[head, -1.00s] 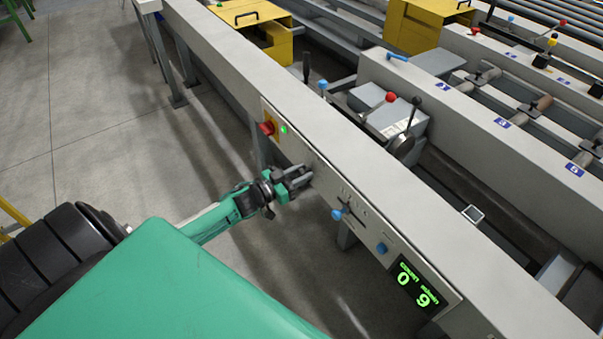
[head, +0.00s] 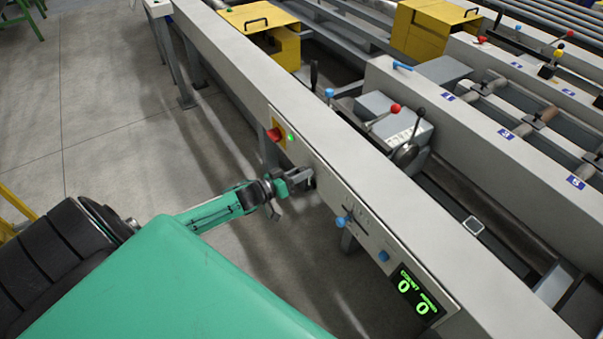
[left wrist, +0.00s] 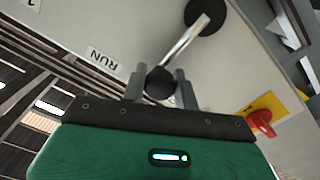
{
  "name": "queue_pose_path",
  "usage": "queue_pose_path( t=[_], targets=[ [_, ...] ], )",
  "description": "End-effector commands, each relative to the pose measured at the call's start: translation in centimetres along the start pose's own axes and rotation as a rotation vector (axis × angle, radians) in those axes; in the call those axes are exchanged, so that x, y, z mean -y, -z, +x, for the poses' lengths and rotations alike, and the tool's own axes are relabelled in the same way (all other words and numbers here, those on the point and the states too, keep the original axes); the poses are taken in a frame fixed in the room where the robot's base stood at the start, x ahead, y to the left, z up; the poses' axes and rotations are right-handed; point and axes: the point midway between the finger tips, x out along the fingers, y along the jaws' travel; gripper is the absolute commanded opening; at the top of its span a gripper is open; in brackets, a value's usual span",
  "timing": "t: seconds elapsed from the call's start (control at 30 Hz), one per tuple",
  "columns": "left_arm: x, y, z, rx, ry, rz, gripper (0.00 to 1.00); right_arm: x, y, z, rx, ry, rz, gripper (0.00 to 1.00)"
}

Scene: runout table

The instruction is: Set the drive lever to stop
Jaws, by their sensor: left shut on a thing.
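The drive lever (left wrist: 184,42) has a silver rod running from a black round pivot (left wrist: 205,14) down to a black knob (left wrist: 160,84) in the left wrist view. My left gripper (left wrist: 161,86) is shut on this knob, with one grey finger on each side of it. A RUN label (left wrist: 104,60) is on the panel left of the knob. No stop label shows in the left wrist view. In the head view my left gripper (head: 303,180) is at the front panel (head: 325,184), and the lever is mostly hidden there. My right gripper is out of view.
A red switch on a yellow plate (head: 275,134) and a green light (head: 291,138) are up-left of the gripper. Blue knobs (head: 342,223) and a green-digit display (head: 417,296) are further right. The floor (head: 110,150) left of the table is clear.

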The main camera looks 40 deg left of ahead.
Motion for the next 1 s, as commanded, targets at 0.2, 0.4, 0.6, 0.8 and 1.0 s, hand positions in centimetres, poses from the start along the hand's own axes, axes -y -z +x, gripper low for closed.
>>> queue_pose_path(
  t=[0.2, 0.4, 0.6, 0.8, 1.0],
  targets=[
    [0.0, 0.0, 0.0, 0.000, 0.001, 0.001, 0.52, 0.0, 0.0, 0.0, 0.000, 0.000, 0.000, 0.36],
    [0.0, 0.0, 0.0, 0.000, 0.001, 0.001, 0.52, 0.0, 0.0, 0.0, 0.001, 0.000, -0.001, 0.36],
    [0.1, -0.1, -1.3, 0.001, 0.001, 0.001, 0.52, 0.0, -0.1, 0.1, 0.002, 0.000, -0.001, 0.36],
    [0.1, -0.2, -4.4, 0.004, 0.003, 0.001, 0.52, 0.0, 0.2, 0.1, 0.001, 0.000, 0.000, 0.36],
    [0.1, -0.2, -7.9, 0.004, 0.003, 0.001, 0.52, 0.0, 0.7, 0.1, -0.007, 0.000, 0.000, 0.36]
  ],
)
